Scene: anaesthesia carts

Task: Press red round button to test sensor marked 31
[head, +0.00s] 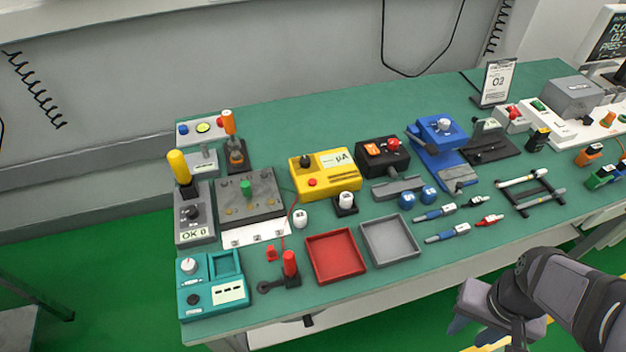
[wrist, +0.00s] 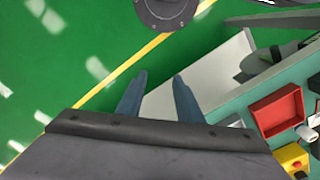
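Several red round buttons or knobs show in the head view. A small one (head: 312,182) is on the yellow box (head: 340,184), a larger one (head: 393,144) on the black box (head: 371,157). Another red knob (head: 513,111) is on a white box at the right. Pen-like probes, blue-tipped (head: 434,214) and red-tipped (head: 490,220), lie right of the trays. I can read no mark 31 anywhere. My gripper (head: 468,322) hangs off the table's front edge at lower right, away from all of these. In the wrist view its fingers (wrist: 159,75) are apart and empty.
The green table (head: 300,125) is crowded. A red tray (head: 335,257) and a grey tray (head: 390,240) lie near its front edge. A teal device (head: 212,285) stands at front left, a sign (head: 497,80) at the back right. The back middle of the tabletop is bare.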

